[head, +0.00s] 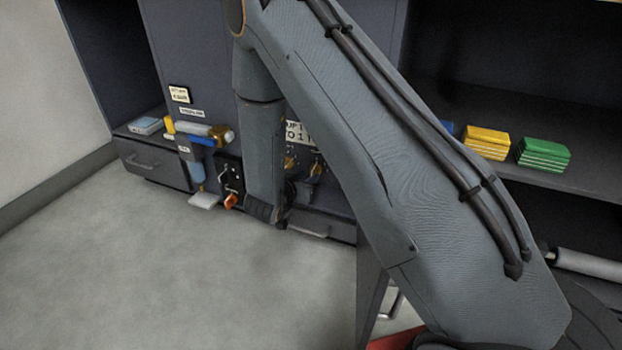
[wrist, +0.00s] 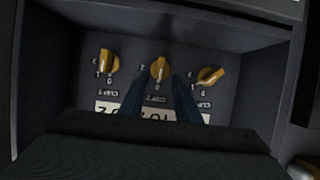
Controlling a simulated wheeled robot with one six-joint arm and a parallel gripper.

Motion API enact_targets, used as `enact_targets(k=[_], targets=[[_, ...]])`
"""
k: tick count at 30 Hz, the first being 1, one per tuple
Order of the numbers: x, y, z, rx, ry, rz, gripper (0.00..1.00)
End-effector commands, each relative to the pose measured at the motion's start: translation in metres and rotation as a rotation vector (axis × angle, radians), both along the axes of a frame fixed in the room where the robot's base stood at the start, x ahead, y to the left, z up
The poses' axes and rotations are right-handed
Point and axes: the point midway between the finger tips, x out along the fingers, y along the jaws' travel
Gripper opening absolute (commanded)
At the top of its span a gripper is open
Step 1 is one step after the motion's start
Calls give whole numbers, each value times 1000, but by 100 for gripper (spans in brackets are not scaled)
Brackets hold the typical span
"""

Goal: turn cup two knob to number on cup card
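Three yellow knobs sit in a row on a dark panel in the wrist view: a left knob (wrist: 109,62), a middle knob (wrist: 159,68) and a right knob (wrist: 210,76). Each has small pale marks around it that I cannot read surely. The middle knob points nearly up and down in the picture; the right one is slanted. My gripper (wrist: 159,82) is open, its two dark fingers on either side of the middle knob's line; contact cannot be told. The card (head: 297,132) also shows in the head view, partly covered by my arm.
The knobs lie in a recess with dark side walls. In the head view a dispenser with a blue body (head: 196,170) and a red-handled part (head: 231,201) stand left of my arm. Yellow boxes (head: 487,142) and green boxes (head: 543,154) sit on the right shelf.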

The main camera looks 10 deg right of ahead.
Motion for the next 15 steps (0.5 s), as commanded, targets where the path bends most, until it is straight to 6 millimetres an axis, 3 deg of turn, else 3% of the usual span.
enact_targets(k=[6, 15], targets=[[25, -18, -15, 0, 0, -1, 30], [37, -27, -20, 0, 1, 0, 30]])
